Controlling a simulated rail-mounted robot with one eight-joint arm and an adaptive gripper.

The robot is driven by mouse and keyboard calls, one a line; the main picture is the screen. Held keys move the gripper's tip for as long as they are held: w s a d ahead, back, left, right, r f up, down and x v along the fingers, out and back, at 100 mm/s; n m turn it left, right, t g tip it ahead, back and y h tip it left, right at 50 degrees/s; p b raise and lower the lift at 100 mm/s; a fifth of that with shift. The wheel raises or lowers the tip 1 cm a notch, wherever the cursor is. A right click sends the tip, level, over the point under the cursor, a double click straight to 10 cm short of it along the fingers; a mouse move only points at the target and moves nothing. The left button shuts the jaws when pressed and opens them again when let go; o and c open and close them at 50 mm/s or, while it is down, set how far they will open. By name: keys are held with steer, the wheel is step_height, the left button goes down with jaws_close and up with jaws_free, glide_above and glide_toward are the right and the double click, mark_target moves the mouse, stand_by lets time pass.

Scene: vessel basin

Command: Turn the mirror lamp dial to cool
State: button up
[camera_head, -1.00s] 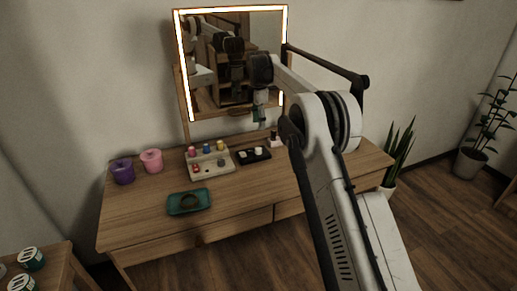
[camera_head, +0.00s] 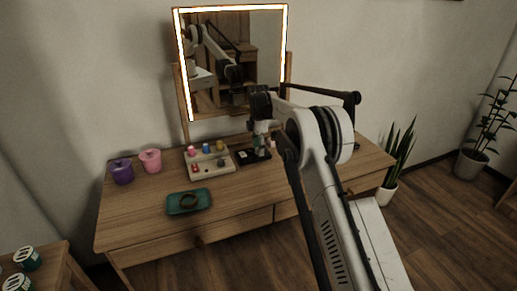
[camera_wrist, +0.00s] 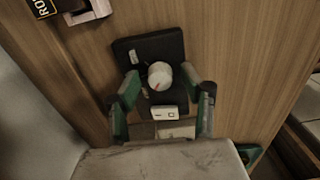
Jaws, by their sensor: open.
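The mirror lamp dial (camera_wrist: 160,75) is a round white knob with a red mark on a black control panel (camera_wrist: 148,50). A white switch (camera_wrist: 164,112) sits on the same panel, below the dial in the wrist view. My gripper (camera_wrist: 159,80) is open, its green-padded fingers on either side of the dial, with gaps between them and the knob. I cannot tell its exact height above the panel. In the head view the panel (camera_head: 243,157) lies on the vanity, partly hidden by my gripper (camera_head: 261,153). The lit mirror (camera_head: 288,45) stands behind.
Left of the panel is a tray (camera_head: 222,168) with coloured knobs or bottles. A teal dish (camera_head: 174,205), a pink cup (camera_head: 150,161) and a purple cup (camera_head: 121,172) stand farther left. A labelled box (camera_wrist: 42,8) lies near the panel.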

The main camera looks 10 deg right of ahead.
jaws_close()
stand_by(0.4)
steer(key=m, duration=0.4)
steer(key=shift+m, duration=0.4)
steer(key=m, duration=0.5)
steer(key=shift+m+b, duration=0.3)
steer(key=shift+b, duration=0.1)
steer(key=m, duration=0.9)
steer(key=shift+m, duration=0.3)
